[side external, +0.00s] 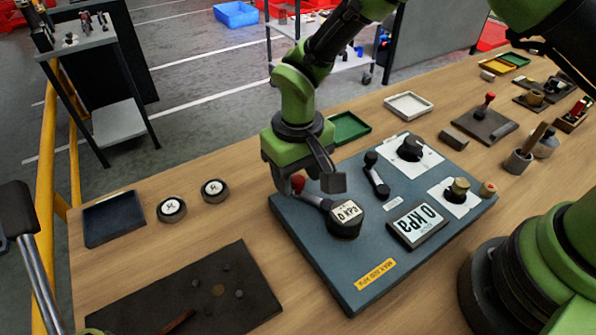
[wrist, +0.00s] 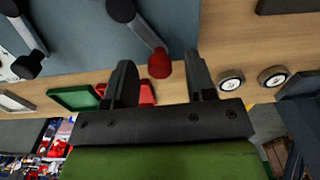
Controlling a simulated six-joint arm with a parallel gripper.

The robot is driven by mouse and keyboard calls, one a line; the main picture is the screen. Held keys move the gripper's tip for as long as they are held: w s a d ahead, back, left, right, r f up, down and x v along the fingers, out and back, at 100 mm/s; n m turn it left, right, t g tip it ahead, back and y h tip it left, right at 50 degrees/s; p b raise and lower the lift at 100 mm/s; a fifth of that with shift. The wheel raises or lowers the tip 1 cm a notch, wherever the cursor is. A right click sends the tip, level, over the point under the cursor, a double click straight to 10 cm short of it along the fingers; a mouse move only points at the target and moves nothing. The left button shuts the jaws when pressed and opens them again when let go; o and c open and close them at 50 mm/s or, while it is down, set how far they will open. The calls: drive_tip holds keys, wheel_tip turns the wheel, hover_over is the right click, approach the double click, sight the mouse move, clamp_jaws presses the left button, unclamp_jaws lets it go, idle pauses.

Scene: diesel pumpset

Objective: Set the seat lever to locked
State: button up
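A lever with a red knob (side external: 298,184) and a pale arm runs out from a round black hub with a gauge face (side external: 344,214) on the blue-grey panel (side external: 330,268). No label names it as the seat lever. My gripper (side external: 305,179) is over the knob end, fingers pointing down. In the wrist view, the red knob (wrist: 159,66) lies between the tips of my open gripper (wrist: 160,68), nearer the right finger. I see no clear contact; one finger partly covers the lever in the side view. A second, black-knobbed lever (side external: 377,176) stands farther right on the panel.
A green tray (side external: 348,127) lies behind my gripper. Two round gauges (side external: 193,199) stand to the left on clear wood.

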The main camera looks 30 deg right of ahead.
sight(298, 179)
wheel_tip(298, 179, up, 10)
idle(0.5)
drive_tip(key=s+d+r+m+t+y, duration=0.25)
drive_tip(key=s+d+r, duration=0.25)
drive_tip(key=d+r, duration=0.5)
drive_tip(key=s+d+r+m+t, duration=0.1)
drive_tip(key=s+d+r+t, duration=0.1)
drive_tip(key=s, duration=0.4)
drive_tip(key=s+d+r+m+t, duration=0.1)
drive_tip(key=s+d+r+t, duration=0.1)
drive_tip(key=s, duration=0.5)
drive_tip(key=shift+s+d+r+t, duration=0.2)
drive_tip(key=shift+r+t, duration=0.15)
drive_tip(key=shift+r, duration=0.3)
